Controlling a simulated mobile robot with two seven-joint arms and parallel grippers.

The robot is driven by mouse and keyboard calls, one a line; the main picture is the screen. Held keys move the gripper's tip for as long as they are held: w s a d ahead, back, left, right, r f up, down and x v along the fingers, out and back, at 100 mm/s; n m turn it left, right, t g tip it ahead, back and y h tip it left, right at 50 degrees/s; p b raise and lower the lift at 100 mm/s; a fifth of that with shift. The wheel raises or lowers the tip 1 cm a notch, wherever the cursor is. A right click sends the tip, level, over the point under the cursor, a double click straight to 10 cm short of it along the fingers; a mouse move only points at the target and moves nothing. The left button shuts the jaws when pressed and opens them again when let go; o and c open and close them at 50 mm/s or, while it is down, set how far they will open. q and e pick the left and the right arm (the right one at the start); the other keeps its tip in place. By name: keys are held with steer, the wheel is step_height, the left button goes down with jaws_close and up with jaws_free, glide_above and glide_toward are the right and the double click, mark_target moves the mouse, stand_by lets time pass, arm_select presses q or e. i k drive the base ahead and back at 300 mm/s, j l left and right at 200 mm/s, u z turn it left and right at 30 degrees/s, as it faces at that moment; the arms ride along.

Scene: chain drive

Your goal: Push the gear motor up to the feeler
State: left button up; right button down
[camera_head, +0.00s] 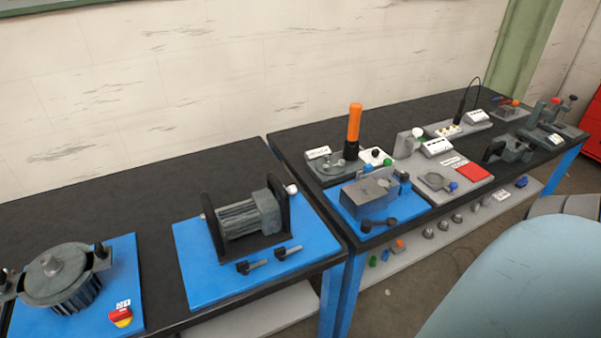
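A grey finned motor (248,216), which looks like the gear motor, lies between two black upright brackets on a blue base plate (195,272) on the left bench. A small white ball-shaped part (291,189) shows at the right bracket; I cannot tell whether it belongs to the feeler. No feeler can be made out for certain. Neither of my grippers is in view.
A round finned unit (62,275) sits on another blue plate with a red-yellow switch (121,317). The right bench holds a grey block on a blue plate (408,213), an orange-handled tool (354,123) and several fixtures. A pale blue rounded shape fills the lower right.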

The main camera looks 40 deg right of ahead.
mark_target(259, 224)
steer(key=l, duration=0.65)
steer(key=k+l+u, duration=0.15)
steer(key=l, duration=1.2)
